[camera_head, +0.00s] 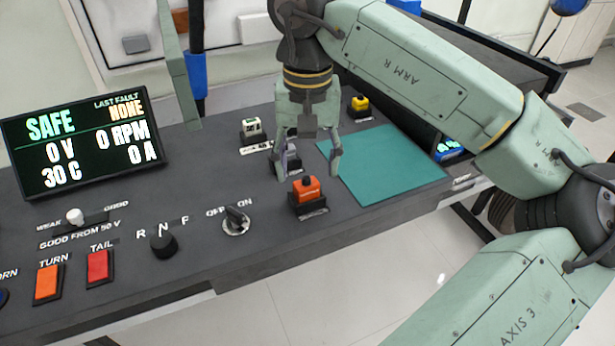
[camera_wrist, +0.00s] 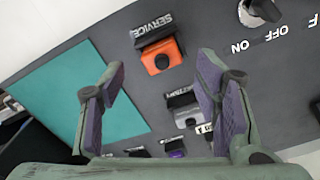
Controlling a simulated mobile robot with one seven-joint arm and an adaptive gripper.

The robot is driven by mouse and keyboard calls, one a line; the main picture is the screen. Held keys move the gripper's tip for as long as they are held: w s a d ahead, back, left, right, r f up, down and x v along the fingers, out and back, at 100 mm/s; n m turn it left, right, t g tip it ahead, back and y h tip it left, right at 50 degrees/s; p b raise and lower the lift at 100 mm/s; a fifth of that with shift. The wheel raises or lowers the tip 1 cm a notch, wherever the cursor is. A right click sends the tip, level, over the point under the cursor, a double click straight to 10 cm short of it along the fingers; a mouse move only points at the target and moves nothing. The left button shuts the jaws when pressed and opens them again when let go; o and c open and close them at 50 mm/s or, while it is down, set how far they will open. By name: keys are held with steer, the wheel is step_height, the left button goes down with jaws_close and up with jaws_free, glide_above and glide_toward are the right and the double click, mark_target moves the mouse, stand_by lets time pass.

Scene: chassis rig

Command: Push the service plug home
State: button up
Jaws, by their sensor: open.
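The service plug is an orange block with a dark round knob, and in the head view this plug (camera_head: 306,189) sits on a dark base near the bench's front edge. In the wrist view the orange plug (camera_wrist: 161,57) lies beside a label reading SERVICE. I cannot tell how deep it sits in its base. My gripper (camera_head: 309,168) points down, open and empty, just behind the plug in the head view. In the wrist view the plug shows beyond and between the fingertips of my gripper (camera_wrist: 163,78), apart from both.
A grey connector (camera_wrist: 187,116) is close by the right finger in the wrist view. A teal mat (camera_head: 385,165) lies right of the plug. A rotary OFF/ON switch (camera_head: 236,220) is to its left. A yellow-topped part (camera_head: 360,104) stands behind. The display (camera_head: 85,142) reads SAFE, 0 V.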

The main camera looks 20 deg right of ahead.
mark_target(307, 178)
step_height(307, 178, up, 8)
steer(key=shift+f, duration=0.1)
stand_by(0.5)
